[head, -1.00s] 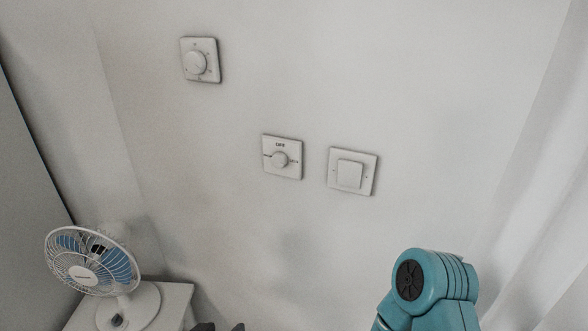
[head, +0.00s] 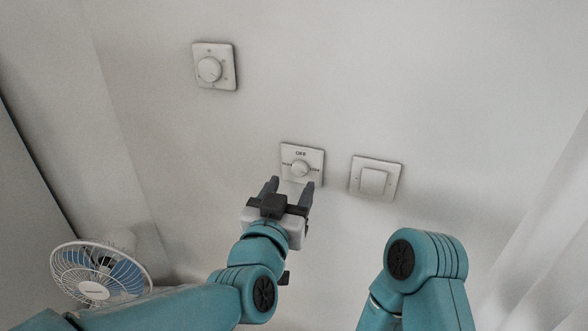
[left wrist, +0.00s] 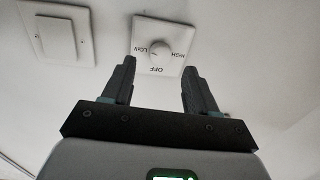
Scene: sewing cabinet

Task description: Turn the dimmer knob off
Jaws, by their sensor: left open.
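The dimmer knob (head: 300,168) is a small round white knob on a square white plate marked OFF at its top, on the wall. In the left wrist view the same knob (left wrist: 160,52) appears upside down, with LOW, HIGH and OFF around it. I cannot tell for sure which mark it points to. My left gripper (head: 291,184) is open and empty, just below the knob in the head view. In the left wrist view its dark fingers (left wrist: 158,72) stand apart on either side below the knob, apparently not touching it. My right gripper is out of view.
Another round knob on a white plate (head: 210,69) is at the upper left. A white rocker switch (head: 373,181) is close to the dimmer's right. A white and blue fan (head: 100,272) stands at lower left. A pale curtain (head: 540,240) hangs at right.

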